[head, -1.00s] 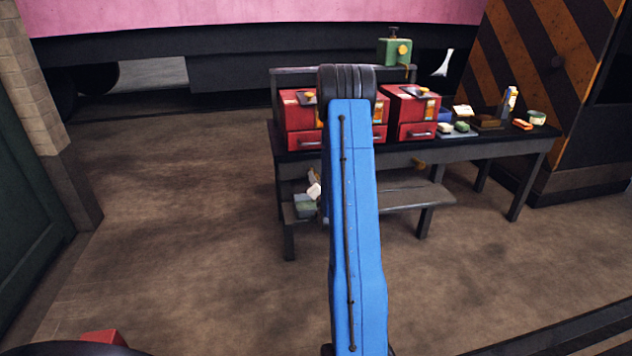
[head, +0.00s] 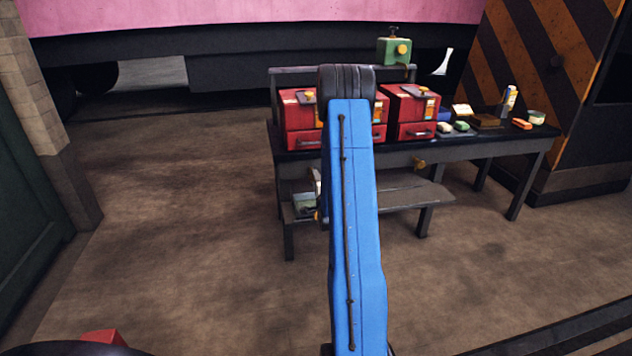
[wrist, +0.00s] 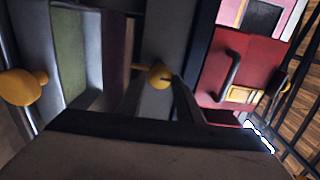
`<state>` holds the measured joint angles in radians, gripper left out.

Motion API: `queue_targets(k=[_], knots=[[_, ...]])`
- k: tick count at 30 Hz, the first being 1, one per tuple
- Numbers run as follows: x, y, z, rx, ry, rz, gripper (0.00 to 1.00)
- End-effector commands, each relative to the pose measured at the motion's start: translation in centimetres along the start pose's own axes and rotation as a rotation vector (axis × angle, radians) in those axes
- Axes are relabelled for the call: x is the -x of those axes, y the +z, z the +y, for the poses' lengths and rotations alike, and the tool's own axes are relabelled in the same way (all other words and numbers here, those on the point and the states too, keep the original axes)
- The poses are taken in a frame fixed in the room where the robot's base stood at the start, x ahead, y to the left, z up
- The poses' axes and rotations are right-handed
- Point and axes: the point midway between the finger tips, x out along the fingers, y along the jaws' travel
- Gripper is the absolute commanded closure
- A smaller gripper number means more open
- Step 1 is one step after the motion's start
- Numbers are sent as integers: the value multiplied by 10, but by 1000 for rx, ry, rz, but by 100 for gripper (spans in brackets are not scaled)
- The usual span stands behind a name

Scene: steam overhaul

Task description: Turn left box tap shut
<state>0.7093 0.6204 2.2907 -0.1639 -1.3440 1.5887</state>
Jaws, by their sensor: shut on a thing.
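In the wrist view a yellow tap knob (wrist: 160,75) with a short lever sits against a grey upright face. My gripper (wrist: 158,86) is shut on this knob, its dark fingers closing in from below. A red drawer box (wrist: 250,65) with a dark handle is to the right of the knob. In the head view my blue arm covers the gripper and part of the left red box (head: 302,115). The right red box (head: 416,110) stands beside it on the bench.
A larger yellow knob (wrist: 22,87) is at the wrist view's left. A striped cabinet (head: 560,90) stands right. Floor in front is clear.

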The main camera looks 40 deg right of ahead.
Motion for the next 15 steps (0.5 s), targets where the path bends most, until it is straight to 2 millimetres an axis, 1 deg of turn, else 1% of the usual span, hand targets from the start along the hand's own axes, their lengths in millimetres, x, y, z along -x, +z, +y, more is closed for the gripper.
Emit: queue_targets(k=[6,15], knots=[[1,-1,2,-32,4,2,90],[1,-1,2,-36,5,2,90]])
